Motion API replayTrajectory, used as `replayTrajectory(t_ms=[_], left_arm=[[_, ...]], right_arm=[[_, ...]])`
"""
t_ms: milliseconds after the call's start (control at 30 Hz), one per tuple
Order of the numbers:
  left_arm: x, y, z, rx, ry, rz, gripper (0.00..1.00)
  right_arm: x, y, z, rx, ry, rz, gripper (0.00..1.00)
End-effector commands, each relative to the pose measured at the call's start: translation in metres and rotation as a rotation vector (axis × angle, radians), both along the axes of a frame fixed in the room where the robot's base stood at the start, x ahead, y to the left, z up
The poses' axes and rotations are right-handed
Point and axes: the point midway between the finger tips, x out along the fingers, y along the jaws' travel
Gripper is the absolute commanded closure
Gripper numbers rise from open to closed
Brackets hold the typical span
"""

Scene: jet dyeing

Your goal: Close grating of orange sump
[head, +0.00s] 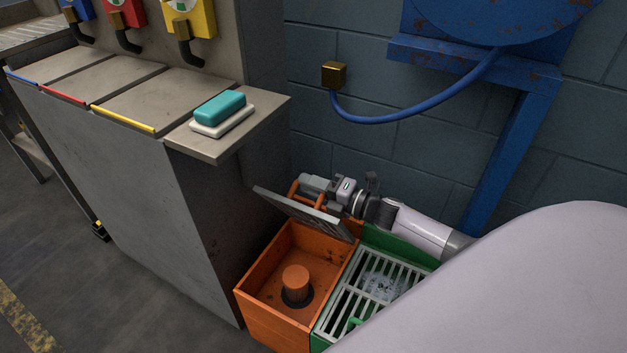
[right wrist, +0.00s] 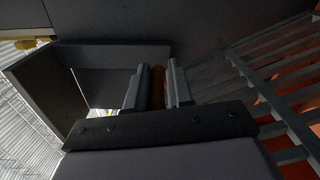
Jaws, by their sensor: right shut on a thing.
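The orange sump (head: 258,316) stands on the floor beside the grey cabinet, and its inside with an orange plug-like post (head: 296,283) is exposed. Its grey grating (head: 290,208) is tilted up above the far side of the box. My right gripper (head: 304,187) is behind the raised grating, shut on its orange handle (head: 295,191). In the right wrist view the fingers (right wrist: 157,90) close around the orange handle (right wrist: 157,86), and the grating bars (right wrist: 262,90) slope on the right with orange behind them. My left gripper is not in view.
A green sump (head: 375,241) with a pale grating (head: 347,304) lying flat adjoins the orange one on the right. The grey cabinet (head: 195,235) stands close on the left, with a teal soap bar (head: 220,107) on its ledge. A blue stand (head: 500,150) is behind.

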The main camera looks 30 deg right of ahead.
Motion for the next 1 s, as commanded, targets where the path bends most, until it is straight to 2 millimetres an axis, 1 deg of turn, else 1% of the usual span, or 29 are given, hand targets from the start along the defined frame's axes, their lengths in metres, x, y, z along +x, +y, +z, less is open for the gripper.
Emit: replayTrajectory(t_ms=[33,233,267,300,333,667,767,900,1000], left_arm=[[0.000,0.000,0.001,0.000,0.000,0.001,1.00],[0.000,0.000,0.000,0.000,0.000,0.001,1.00],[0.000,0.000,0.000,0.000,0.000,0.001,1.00],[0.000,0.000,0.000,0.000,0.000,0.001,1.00],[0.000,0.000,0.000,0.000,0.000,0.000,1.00],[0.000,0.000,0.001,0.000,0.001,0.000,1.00],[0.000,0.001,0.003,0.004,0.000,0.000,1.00],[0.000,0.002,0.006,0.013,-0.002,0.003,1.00],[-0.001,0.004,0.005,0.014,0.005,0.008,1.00]], right_arm=[[0.001,0.002,0.005,0.010,-0.008,0.006,1.00],[0.001,0.002,0.005,0.011,-0.009,0.007,1.00],[0.001,0.002,0.005,0.011,-0.009,0.007,0.76],[0.001,0.002,0.005,0.010,-0.009,0.007,0.63],[0.001,0.002,0.005,0.010,-0.008,0.007,0.60],[-0.002,0.000,0.002,0.006,-0.002,0.003,0.60],[-0.009,-0.004,0.002,0.005,0.000,0.003,0.60],[-0.026,-0.012,0.002,0.005,0.000,0.004,0.60],[-0.038,-0.019,0.003,0.005,0.000,0.003,0.60]])
